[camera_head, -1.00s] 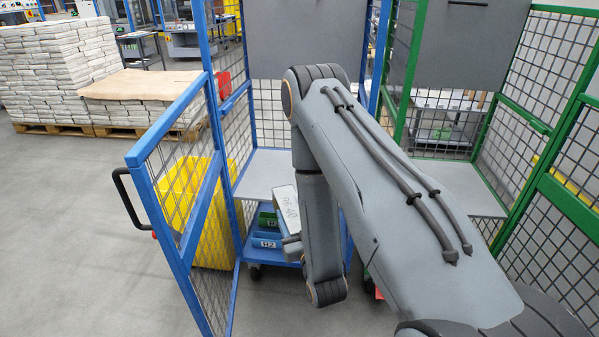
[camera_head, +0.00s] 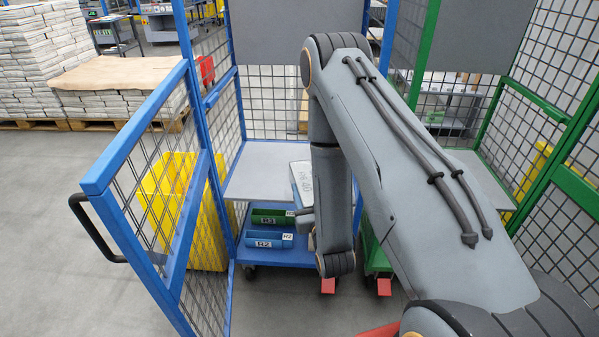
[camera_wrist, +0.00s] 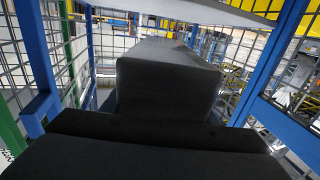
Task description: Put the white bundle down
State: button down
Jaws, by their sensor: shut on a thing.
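The white bundle (camera_head: 303,184) shows in the head view as a narrow light block with dark marks on its face, just left of my forearm. My arm hides most of it. My gripper (camera_wrist: 165,130) is the dark form at the bottom of the wrist view, shut on the bundle, whose grey face (camera_wrist: 160,52) stretches away ahead. In the head view the bundle overlaps the right part of the grey shelf (camera_head: 258,178) in the blue cage trolley (camera_head: 188,150). I cannot tell whether it touches the shelf.
The blue trolley's mesh side (camera_head: 150,190) with a black handle stands at left. Below the shelf are a green bin (camera_head: 272,217) and a blue bin (camera_head: 268,239). A yellow container (camera_head: 205,245) stands behind the mesh. A green cage trolley (camera_head: 503,95) is at right. Stacked bundles (camera_head: 45,60) stand far left.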

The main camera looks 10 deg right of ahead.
aim_at(301, 168)
jog(key=w+b, duration=0.3)
jog(key=w+m+h+b, duration=0.1)
jog(key=w+b, duration=0.2)
jog(key=w, duration=0.1)
jog(key=w+h+b, duration=0.1)
jog(key=w+b, duration=0.2)
jog(key=w, duration=0.1)
jog(key=shift+w+d+m, duration=0.1)
jog(key=shift+d+m, duration=0.2)
jog(key=w+a+r+m+h+b, duration=0.1)
jog(key=w+r+m+h+b, duration=0.2)
jog(key=w+b, duration=0.95)
jog(key=shift+n+g, duration=0.4)
jog(key=shift+n, duration=0.2)
jog(key=shift+s+f+b, duration=0.3)
jog(key=shift+f+b, duration=0.35)
jog(key=shift+f, duration=0.85)
jog(key=shift+s+f+b, duration=0.3)
jog(key=shift+f+b, duration=0.4)
jog(key=shift+f, duration=0.85)
jog(key=shift+s+f+b, duration=0.3)
jog(key=shift+f+b, duration=0.35)
jog(key=shift+f, duration=0.85)
jog(key=shift+f, duration=0.1)
jog(key=c, duration=0.7)
grip_release()
jog(key=shift+f, duration=0.15)
